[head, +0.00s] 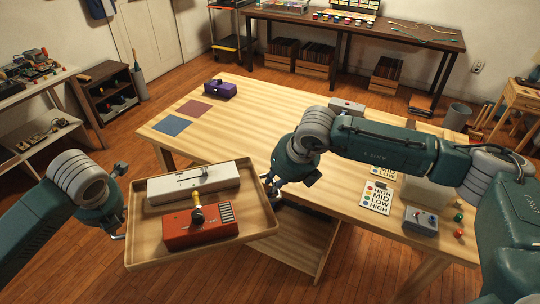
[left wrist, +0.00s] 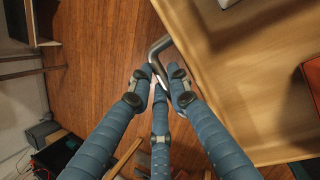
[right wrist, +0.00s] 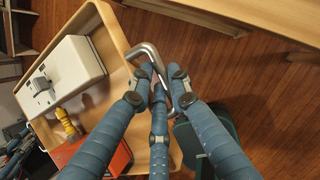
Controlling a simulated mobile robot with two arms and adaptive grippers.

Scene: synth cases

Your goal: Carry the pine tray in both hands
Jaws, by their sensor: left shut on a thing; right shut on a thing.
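The pine tray (head: 262,224) hangs in the air in front of the table's near left edge in the head view. On it lie a white device (head: 165,189) at the back and an orange-red box (head: 186,237) in front, with a yellow and black knobbed part (head: 198,212) on top. My left gripper (left wrist: 157,80) is shut on the tray's left metal handle (left wrist: 156,52). My right gripper (right wrist: 159,82) is shut on the right metal handle (right wrist: 148,52). In the head view, the left fingers are partly hidden at the tray's left edge.
The striped wooden table (head: 260,120) lies behind the tray, its middle clear. It bears a purple box (head: 220,88), blue (head: 172,124) and dark red (head: 194,107) squares, a printed card (head: 376,197) and a grey-blue box (head: 420,220). Shelves (head: 30,125) stand at left.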

